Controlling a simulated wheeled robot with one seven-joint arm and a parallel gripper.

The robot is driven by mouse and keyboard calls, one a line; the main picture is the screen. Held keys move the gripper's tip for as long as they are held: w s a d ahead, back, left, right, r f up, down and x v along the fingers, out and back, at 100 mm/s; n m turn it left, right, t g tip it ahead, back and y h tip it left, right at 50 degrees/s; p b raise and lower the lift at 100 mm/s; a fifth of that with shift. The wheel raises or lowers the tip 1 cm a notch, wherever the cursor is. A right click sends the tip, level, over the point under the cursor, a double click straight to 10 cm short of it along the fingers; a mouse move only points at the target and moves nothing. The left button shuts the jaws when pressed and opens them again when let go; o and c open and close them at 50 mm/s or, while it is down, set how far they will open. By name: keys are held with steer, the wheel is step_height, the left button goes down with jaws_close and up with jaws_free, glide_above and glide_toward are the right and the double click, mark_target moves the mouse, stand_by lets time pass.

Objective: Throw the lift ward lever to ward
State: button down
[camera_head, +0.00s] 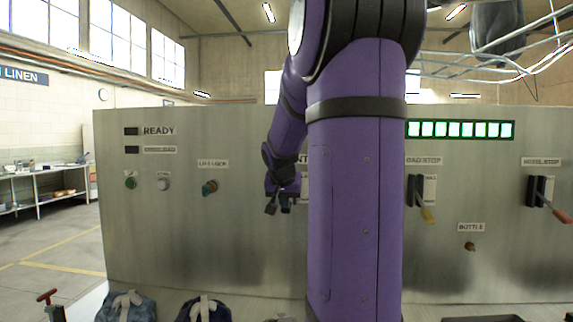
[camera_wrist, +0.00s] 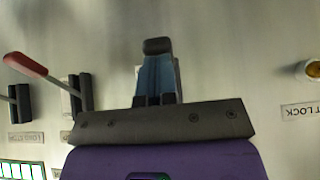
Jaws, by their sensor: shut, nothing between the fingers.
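My gripper (camera_head: 279,206) hangs in front of the metal panel (camera_head: 240,250), its fingers together. In the wrist view, which is upside down, the fingers (camera_wrist: 158,48) point at bare panel. A red-handled lever (camera_wrist: 45,74) stands out from a black slot with a pale plate, to the left of the fingers and apart from them. Its label is mostly covered by my gripper body. My arm hides this part of the panel in the head view. No label reading lift ward is legible, so I cannot tell for certain which lever it is.
A lift lock knob (camera_head: 209,187) is left of my gripper. A yellow-handled lever (camera_head: 424,205), a red-handled lever (camera_head: 552,206) and a bottle knob (camera_head: 470,246) are right of my arm. Blue bags (camera_head: 127,306) lie low in front. A green light bar (camera_head: 460,130) is above.

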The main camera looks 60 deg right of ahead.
steer(key=shift+w+d+f, duration=0.1)
steer(key=shift+d+f, duration=0.05)
steer(key=shift+f, duration=1.3)
steer(key=shift+r, duration=0.35)
steer(key=s+a+r, duration=0.4)
steer(key=a+r, duration=0.4)
steer(key=a, duration=0.1)
steer(key=shift+s+r, duration=0.2)
steer(key=shift+s, duration=0.1)
steer(key=shift+d, duration=0.1)
